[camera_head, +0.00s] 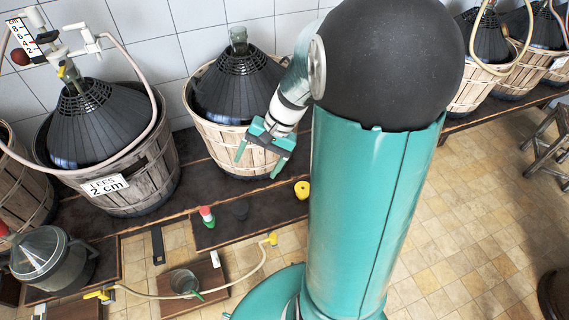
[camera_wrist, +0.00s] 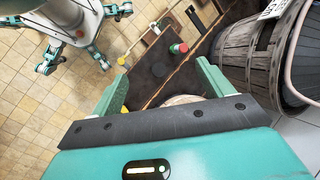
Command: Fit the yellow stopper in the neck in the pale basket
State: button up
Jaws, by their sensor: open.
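The yellow stopper (camera_head: 302,190) sits on the dark bench to the right of the pale basket. In the wrist view the yellow stopper (camera_wrist: 124,110) shows partly, beside the left finger. The pale basket (camera_head: 237,155) holds a black-covered demijohn whose glass neck (camera_head: 239,38) is open at the top. A bit of the pale basket (camera_wrist: 180,100) shows low between the fingers in the wrist view. My gripper (camera_head: 258,164) is open and empty in front of the pale basket, above and left of the stopper; its fingers also show in the wrist view (camera_wrist: 162,66).
A darker basket (camera_head: 140,178) with a label and hose rig stands left. A hose (camera_head: 240,285) crosses the low board. Floor at right is mostly clear.

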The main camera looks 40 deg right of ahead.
jog(key=w+d+f+m+t+y, duration=0.1)
jog(key=d+f+m+t+y, duration=0.1)
jog(key=d+f+m+y, duration=0.45)
jog(key=m+t+h, duration=1.1)
jog(key=m+t, duration=0.4)
jog(key=m, duration=0.4)
send_near(304, 190)
jog(key=shift+y, duration=0.25)
jog(key=w, duration=0.4)
jog(key=w+f, duration=0.1)
jog(key=w, duration=0.2)
jog(key=shift+w+a, duration=0.15)
jog(key=shift+a, duration=0.1)
jog(key=shift+w+r, duration=0.1)
jog(key=shift+w, duration=2.7)
jog(key=c, duration=1.1)
